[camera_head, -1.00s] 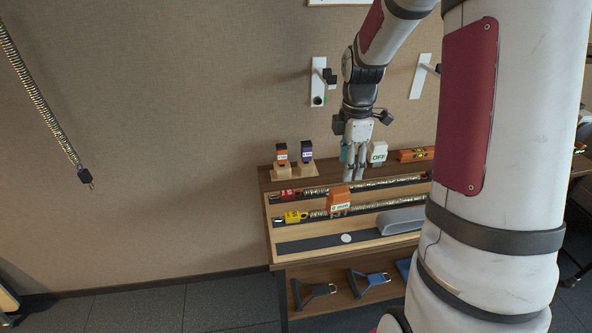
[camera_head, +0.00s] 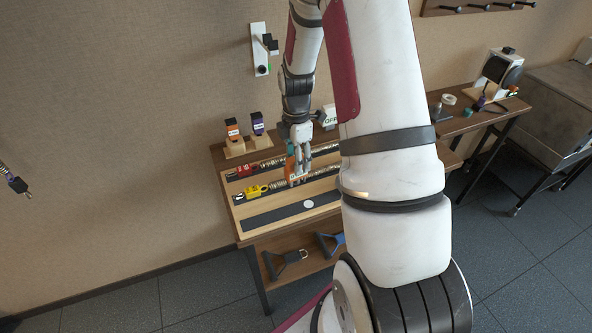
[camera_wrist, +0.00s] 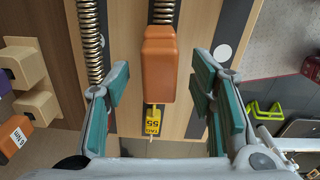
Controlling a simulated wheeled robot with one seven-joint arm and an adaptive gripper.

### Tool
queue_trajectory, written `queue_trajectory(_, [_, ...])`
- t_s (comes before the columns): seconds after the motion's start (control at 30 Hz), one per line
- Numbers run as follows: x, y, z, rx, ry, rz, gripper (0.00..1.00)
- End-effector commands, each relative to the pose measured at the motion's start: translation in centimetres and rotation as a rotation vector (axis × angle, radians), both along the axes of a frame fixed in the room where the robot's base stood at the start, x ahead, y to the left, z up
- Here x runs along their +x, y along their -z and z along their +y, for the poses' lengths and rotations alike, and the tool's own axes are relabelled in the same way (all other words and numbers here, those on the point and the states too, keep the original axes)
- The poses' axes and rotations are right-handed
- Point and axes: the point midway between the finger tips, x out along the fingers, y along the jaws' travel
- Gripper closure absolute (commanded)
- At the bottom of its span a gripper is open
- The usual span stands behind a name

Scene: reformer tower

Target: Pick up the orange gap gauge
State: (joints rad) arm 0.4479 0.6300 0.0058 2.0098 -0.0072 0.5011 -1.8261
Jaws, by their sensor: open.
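An orange block (camera_wrist: 160,62), the gap gauge, stands over a spring row on the wooden bench (camera_head: 222,157). In the wrist view it lies between the two green-padded fingers of my gripper (camera_wrist: 160,88), with a clear gap on both sides. In the head view my gripper (camera_head: 299,174) is down over the bench at the gauge, and its fingers hide most of the orange. The gripper is open and holds nothing. Another orange piece (camera_head: 232,130) with a white label stands in a wooden holder at the back left, beside a purple one (camera_head: 257,124).
A yellow tag (camera_head: 252,191) and a red one (camera_head: 245,171) sit at the spring ends. A white OFF block (camera_head: 329,116) stands behind my gripper. A pale disc (camera_head: 308,204) lies on the dark strip in front. Handles (camera_head: 285,262) lie on the lower shelf.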

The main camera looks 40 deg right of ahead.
Motion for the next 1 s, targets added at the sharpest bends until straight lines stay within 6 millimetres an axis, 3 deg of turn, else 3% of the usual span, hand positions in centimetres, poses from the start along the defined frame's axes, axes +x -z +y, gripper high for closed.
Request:
queue_trajectory(0.23, [0.0, 3.5, 0.0, 0.0, -0.002, 0.002, 0.5])
queue_trajectory(0.57, [0.1, 4.1, -0.1, 0.0, 0.0, 0.0, 0.5])
queue_trajectory(0.7, [0.1, 4.1, -0.1, 0.0, 0.0, 0.0, 0.82])
queue_trajectory(0.8, [0.1, 4.1, -0.1, 0.0, 0.0, 0.001, 1.0])
queue_trajectory(1.0, [0.1, 4.1, -0.1, 0.0, 0.0, 0.0, 1.0])
